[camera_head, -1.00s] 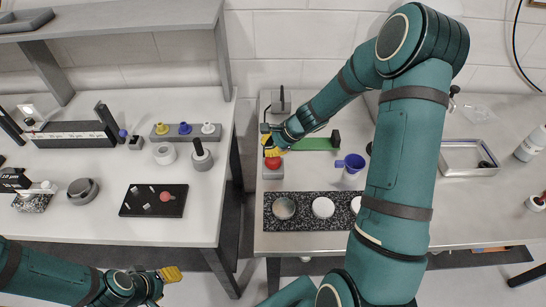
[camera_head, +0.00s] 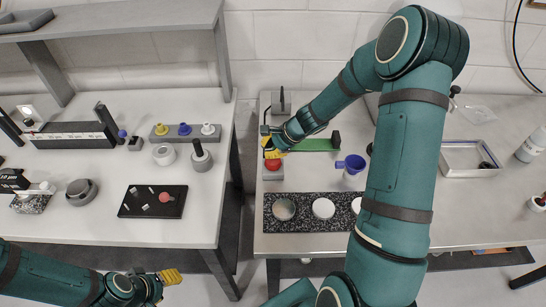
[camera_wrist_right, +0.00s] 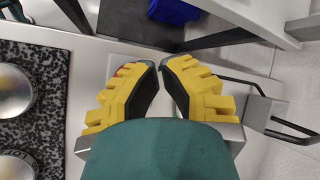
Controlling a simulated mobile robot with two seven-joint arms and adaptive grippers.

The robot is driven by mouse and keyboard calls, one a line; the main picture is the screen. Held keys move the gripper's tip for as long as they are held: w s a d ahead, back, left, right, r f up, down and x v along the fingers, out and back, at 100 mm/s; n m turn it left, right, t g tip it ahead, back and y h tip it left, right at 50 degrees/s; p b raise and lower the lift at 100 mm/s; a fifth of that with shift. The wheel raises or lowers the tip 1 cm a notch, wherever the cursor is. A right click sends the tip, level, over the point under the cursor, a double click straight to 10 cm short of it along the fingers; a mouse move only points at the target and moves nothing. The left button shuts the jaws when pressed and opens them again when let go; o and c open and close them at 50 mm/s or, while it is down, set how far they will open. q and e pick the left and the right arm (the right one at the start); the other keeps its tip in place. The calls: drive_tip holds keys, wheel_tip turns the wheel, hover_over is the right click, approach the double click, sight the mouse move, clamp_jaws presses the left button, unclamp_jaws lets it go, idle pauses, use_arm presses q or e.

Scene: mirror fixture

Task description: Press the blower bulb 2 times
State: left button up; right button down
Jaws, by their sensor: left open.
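The blower bulb looks to be the red rounded piece (camera_head: 273,164) on a grey block at the left end of the right table. My right gripper (camera_head: 274,153) is right at the bulb and covers its upper part; I cannot tell whether it touches. In the right wrist view its yellow fingers (camera_wrist_right: 159,65) have their tips almost together, with nothing seen between them. A small bit of red shows behind the left finger there. My left gripper (camera_head: 176,275) is open and empty, low in front of the left table.
A speckled mat (camera_head: 294,222) with round dishes is in front. A gap separates the left table (camera_head: 110,222) from the right one. A metal tray (camera_head: 455,170) stands further right.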

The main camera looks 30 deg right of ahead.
drive_tip(key=shift+f+b, duration=0.45)
drive_tip(key=shift+f, duration=0.05)
idle(0.4)
drive_tip(key=shift+r, duration=0.15)
drive_tip(key=shift+r+p, duration=1)
drive_tip(key=shift+r, duration=0.15)
wheel_tip(320, 180, up, 5)
drive_tip(key=p, duration=0.4)
idle(1.8)
